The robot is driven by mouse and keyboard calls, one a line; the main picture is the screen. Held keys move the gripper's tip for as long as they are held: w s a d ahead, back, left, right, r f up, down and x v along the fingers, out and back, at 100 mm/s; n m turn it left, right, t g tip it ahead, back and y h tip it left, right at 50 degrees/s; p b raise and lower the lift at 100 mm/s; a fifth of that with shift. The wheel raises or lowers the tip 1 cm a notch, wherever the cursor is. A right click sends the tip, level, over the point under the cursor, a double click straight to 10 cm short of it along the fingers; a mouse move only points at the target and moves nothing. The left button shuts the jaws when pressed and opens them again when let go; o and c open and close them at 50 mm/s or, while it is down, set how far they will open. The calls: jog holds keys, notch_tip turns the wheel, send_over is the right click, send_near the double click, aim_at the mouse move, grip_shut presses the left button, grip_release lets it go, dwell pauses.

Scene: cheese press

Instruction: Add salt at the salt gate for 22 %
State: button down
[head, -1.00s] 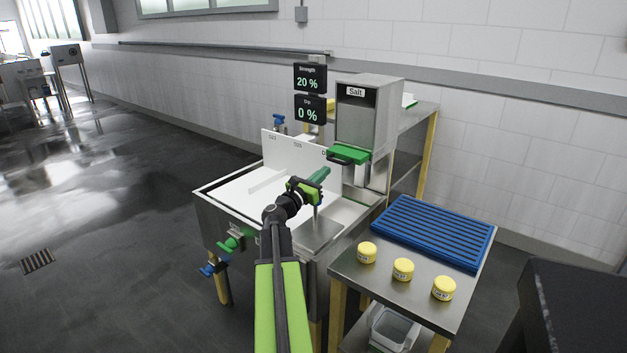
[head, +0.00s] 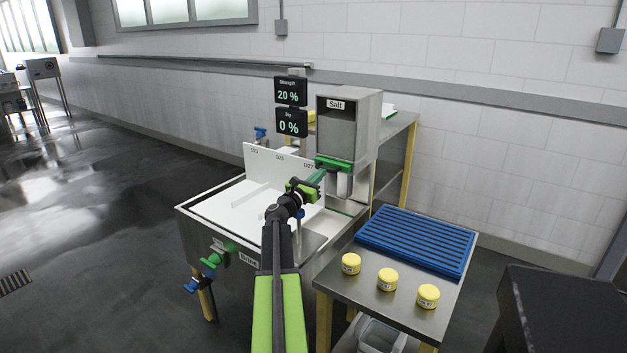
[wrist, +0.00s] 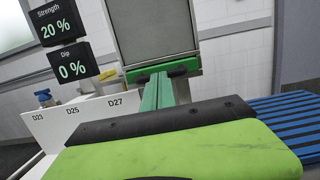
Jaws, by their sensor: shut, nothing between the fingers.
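The salt hopper (head: 362,125), a grey box labelled Salt, stands behind the brine vat (head: 200,212). Its green gate (head: 333,164) is a bar at the hopper's lower front, and it also shows in the wrist view (wrist: 180,66). My gripper (head: 317,177) is shut and empty, its green fingers pointing at the gate. In the wrist view the fingers (wrist: 157,92) reach up to the gate's underside or front; I cannot tell whether they touch. The strength display (head: 291,91) reads 20 %. The dip display (head: 292,123) reads 0 %.
A white panel marked D23, D25, D27 (head: 280,165) rises from the vat. Green and blue valves (head: 211,261) are at the vat's front.

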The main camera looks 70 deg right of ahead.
jog(key=shift+x, duration=1.1)
